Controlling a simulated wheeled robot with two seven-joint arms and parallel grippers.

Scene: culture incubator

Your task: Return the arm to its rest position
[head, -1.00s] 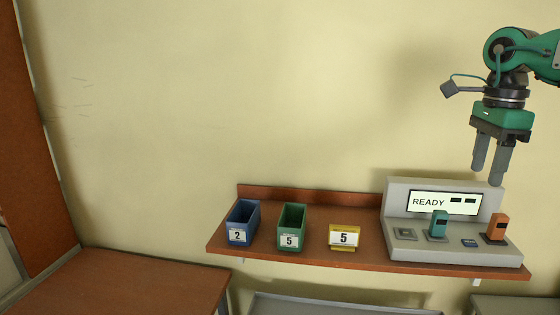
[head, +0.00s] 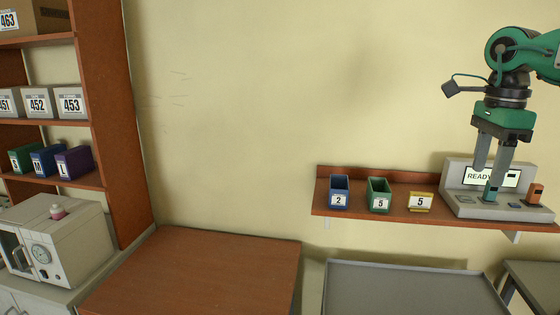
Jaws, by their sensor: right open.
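My right gripper (head: 490,180) is at the right of the head view, pointing down. Its two grey fingers are apart with nothing held between them. In the picture the fingers overlap the grey console (head: 466,205) with the READY screen (head: 476,177) and partly cover a teal block (head: 490,193) on it; I cannot tell how far in front they are. The green arm bends in from the right edge. My left gripper is not in view.
The wall shelf (head: 400,212) holds a blue bin (head: 339,192), a green bin (head: 379,195) and a yellow tag holder (head: 420,202). Below are a brown table (head: 205,270) and a grey tray-like surface (head: 405,290). A white incubator (head: 62,245) and a shelf rack (head: 105,110) stand left.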

